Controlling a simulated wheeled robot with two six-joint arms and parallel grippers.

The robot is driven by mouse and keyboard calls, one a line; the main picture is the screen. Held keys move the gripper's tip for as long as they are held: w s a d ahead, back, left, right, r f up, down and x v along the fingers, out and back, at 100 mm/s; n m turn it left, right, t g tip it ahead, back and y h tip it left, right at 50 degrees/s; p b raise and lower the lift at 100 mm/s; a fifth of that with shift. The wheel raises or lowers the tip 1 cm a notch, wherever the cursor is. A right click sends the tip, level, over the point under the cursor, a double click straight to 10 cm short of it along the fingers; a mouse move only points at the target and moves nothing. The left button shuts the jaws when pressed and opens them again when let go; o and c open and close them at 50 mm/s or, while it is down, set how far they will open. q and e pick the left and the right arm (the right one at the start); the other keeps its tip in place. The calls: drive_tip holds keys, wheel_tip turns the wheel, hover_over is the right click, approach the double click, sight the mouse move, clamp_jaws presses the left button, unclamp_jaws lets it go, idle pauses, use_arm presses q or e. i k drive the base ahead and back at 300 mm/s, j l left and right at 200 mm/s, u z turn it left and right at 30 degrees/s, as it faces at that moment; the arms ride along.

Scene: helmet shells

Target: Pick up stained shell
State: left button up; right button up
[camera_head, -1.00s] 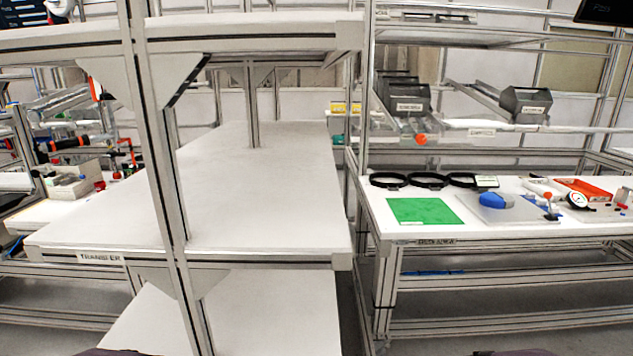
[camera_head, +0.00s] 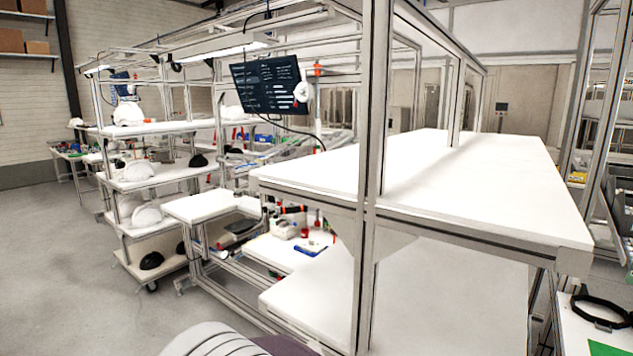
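Several white helmet shells stand on the shelves of a trolley at the left: one on the top shelf (camera_head: 128,114), one on the middle shelf (camera_head: 137,171) and one lower down (camera_head: 147,215). Dark shells sit there too, one on the middle shelf (camera_head: 198,160) and one on the bottom shelf (camera_head: 151,261). They are too small and far off to tell whether any is stained. Neither of my grippers is in view. A striped, pale rounded part at the bottom edge may be mine.
A bare white two-level table (camera_head: 470,185) with metal posts fills the right and centre. A small white bench (camera_head: 212,206) and a cluttered lower surface stand left of it. A dark board (camera_head: 270,84) hangs above. The grey floor (camera_head: 60,270) at the left is open.

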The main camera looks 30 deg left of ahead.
sight(138, 169)
drive_tip(key=u, duration=2.25)
drive_tip(key=i+j+u, duration=0.1)
drive_tip(key=i+u, duration=0.35)
drive_tip(key=i, duration=4.9)
drive_tip(key=i+z, duration=0.1)
drive_tip(key=i, duration=0.4)
drive_tip(key=i+j+z, duration=0.15)
drive_tip(key=i, duration=0.35)
drive_tip(key=i+j+z, duration=0.1)
drive_tip(key=i, duration=0.35)
drive_tip(key=i+j+z, duration=0.1)
drive_tip(key=i, duration=0.4)
drive_tip(key=i+j+z, duration=0.25)
drive_tip(key=i+z, duration=0.25)
drive_tip(key=i+j+z, duration=0.25)
drive_tip(key=j+z, duration=0.2)
drive_tip(key=i+j+z, duration=0.3)
drive_tip(key=j+z, duration=0.2)
drive_tip(key=i+j+z, duration=0.2)
drive_tip(key=j+z, duration=0.3)
